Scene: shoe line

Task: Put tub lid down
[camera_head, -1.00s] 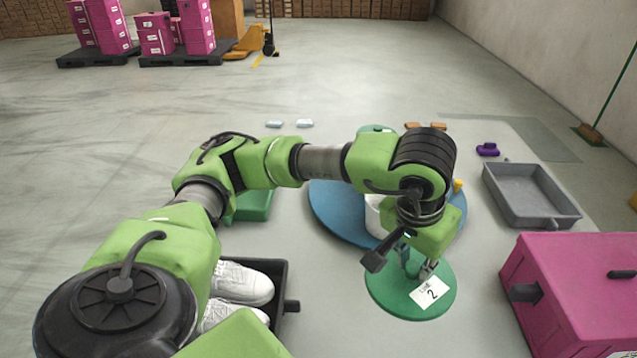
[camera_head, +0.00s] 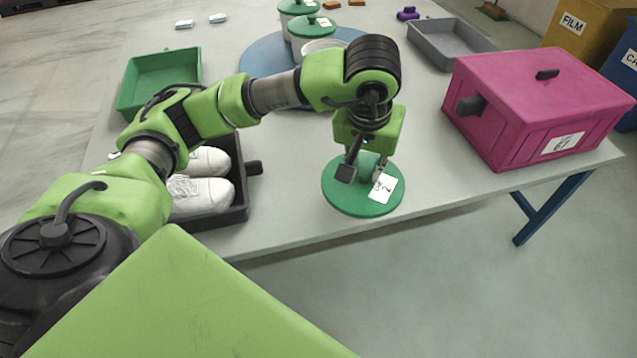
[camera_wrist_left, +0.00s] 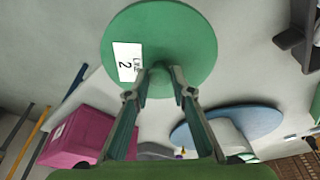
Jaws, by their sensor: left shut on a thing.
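The tub lid (camera_head: 345,200) is a green disc with a white label marked 2. It is near the table's front edge in the head view, and it also shows in the left wrist view (camera_wrist_left: 195,45). My left gripper (camera_head: 366,168) is above the lid and shut on its knob; in the left wrist view its two fingertips (camera_wrist_left: 158,82) close around the knob. I cannot tell whether the lid touches the table. An open white tub (camera_head: 322,47) stands on the blue round mat (camera_head: 262,58) behind. My right gripper is not in view.
A black tray (camera_head: 238,195) with white shoes is left of the lid. A green tray (camera_head: 135,90), lidded tubs (camera_head: 312,27), a grey tray (camera_head: 425,45) and a pink box (camera_head: 530,95) also stand on the table. Bare table lies between lid and pink box.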

